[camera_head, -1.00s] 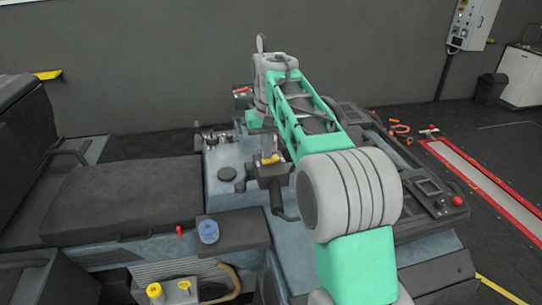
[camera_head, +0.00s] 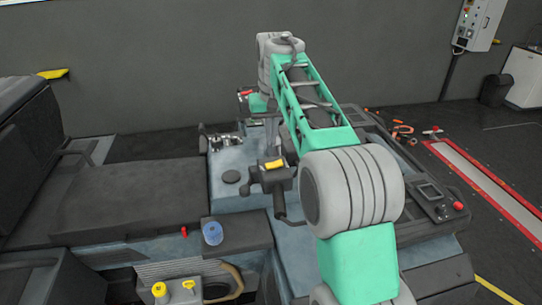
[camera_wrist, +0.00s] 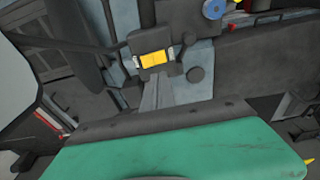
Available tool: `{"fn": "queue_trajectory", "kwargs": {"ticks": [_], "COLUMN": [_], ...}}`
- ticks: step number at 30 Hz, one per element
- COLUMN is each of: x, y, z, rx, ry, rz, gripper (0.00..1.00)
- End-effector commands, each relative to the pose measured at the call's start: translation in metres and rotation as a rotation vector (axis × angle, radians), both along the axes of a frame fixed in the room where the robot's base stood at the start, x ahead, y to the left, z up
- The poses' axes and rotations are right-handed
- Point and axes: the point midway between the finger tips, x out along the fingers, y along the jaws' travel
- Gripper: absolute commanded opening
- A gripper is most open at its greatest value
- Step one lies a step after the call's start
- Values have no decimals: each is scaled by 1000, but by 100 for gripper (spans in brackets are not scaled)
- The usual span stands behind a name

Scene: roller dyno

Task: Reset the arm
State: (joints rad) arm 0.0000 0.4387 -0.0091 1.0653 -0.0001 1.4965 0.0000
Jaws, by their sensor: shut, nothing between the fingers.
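My arm, green and grey, reaches forward over a dark and blue-grey machine in the head view. My gripper (camera_head: 270,151) hangs down from the wrist, behind a black control lever (camera_head: 278,185) with a yellow switch (camera_head: 275,164) on top. In the wrist view, the narrow grey fingers of my gripper (camera_wrist: 156,82) are together and empty. The yellow switch (camera_wrist: 153,59) and its black housing show just beyond the fingertips. I cannot tell the exact gap between the fingers and the housing. My green gripper body fills the bottom of that view.
A black seat cushion (camera_head: 130,195) lies left of the lever. A black console (camera_head: 438,195) with a red button is on the right. Red-edged floor rails (camera_head: 490,185) lie beyond, by open floor.

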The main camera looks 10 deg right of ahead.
Motion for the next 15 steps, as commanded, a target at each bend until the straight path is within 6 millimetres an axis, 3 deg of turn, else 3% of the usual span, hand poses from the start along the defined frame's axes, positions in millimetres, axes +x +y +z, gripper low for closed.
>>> {"fn": "queue_trajectory", "kwargs": {"ticks": [5,11,15], "x": [-31,-115,-181], "y": [0,0,0], "z": [-1,-30,-74], "rx": [0,0,1], "ry": [-33,-113,-171], "rz": [-1,-3,-4], "gripper": [0,0,0]}}
